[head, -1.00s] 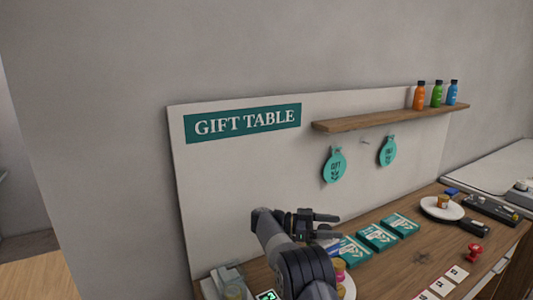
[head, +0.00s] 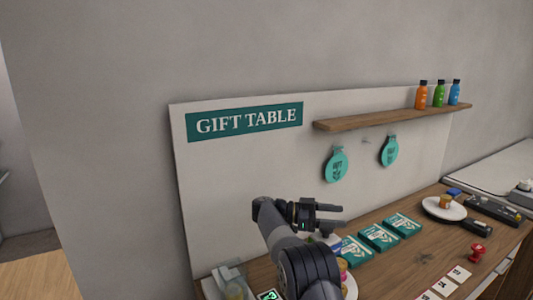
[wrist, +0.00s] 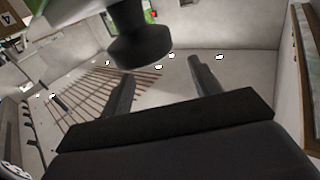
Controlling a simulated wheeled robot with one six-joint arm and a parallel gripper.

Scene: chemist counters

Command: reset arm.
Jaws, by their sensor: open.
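My gripper (head: 328,215) is raised over the left part of the wooden counter (head: 407,262), in front of the white back panel. Its two dark fingers are apart, with nothing between them in the head view. In the wrist view my gripper (wrist: 162,92) also shows spread fingers. A dark rounded object (wrist: 138,38) hangs into the top of that view; I cannot tell what it is. Beyond the fingers are wall, ceiling and a slatted surface, so the wrist camera faces away from the counter.
Several teal boxes (head: 378,237) lie right of my arm. A white plate (head: 443,208) with a small jar, a red stamp-like item (head: 477,254) and pale cards (head: 444,286) sit farther right. A shelf (head: 390,118) with three bottles and two teal tags (head: 336,166) are on the panel.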

